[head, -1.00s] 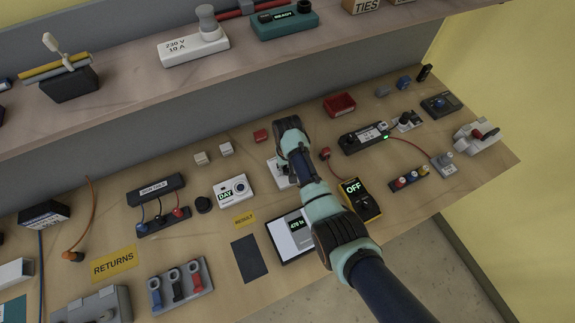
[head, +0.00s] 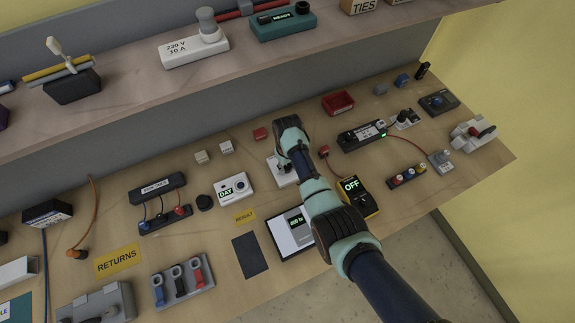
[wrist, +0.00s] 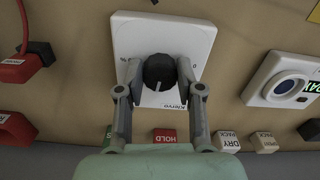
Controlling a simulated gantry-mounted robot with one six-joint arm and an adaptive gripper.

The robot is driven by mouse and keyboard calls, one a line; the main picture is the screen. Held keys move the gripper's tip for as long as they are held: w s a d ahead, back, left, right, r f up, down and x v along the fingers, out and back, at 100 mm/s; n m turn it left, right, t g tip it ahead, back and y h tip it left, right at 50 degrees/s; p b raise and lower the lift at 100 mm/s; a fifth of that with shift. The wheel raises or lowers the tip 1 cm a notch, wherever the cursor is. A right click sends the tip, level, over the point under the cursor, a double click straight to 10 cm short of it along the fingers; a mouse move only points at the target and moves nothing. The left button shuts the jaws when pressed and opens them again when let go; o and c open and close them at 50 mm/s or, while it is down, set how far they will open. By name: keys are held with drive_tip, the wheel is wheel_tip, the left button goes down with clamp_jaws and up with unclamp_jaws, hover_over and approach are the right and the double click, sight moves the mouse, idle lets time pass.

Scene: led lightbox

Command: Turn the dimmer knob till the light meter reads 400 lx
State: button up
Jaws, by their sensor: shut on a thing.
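The dimmer is a white square plate (wrist: 195,38) with a black round knob (wrist: 160,72) in the wrist view. My gripper (wrist: 160,78) is shut on the knob, one finger at each side. The knob's white mark points down and slightly left in that view. In the head view the plate (head: 281,172) shows beside my arm, and the gripper hides the knob. The light meter (head: 297,220) lies on a white, dark-framed panel (head: 284,240). Its green display starts with a 4 and looks like 460 lx, but the small digits are uncertain.
A yellow-black meter reading OFF (head: 354,187) stands right of my arm. A white timer reading DAY (head: 233,188) is left of the dimmer. A red HOLD block (head: 261,134) and a red bin (head: 339,103) lie behind. The shelf (head: 130,100) runs above the bench's back.

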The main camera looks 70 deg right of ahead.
sight(287, 167)
drive_tip(key=o, duration=1.1)
drive_tip(key=shift+o, duration=0.2)
wheel_tip(287, 167, up, 12)
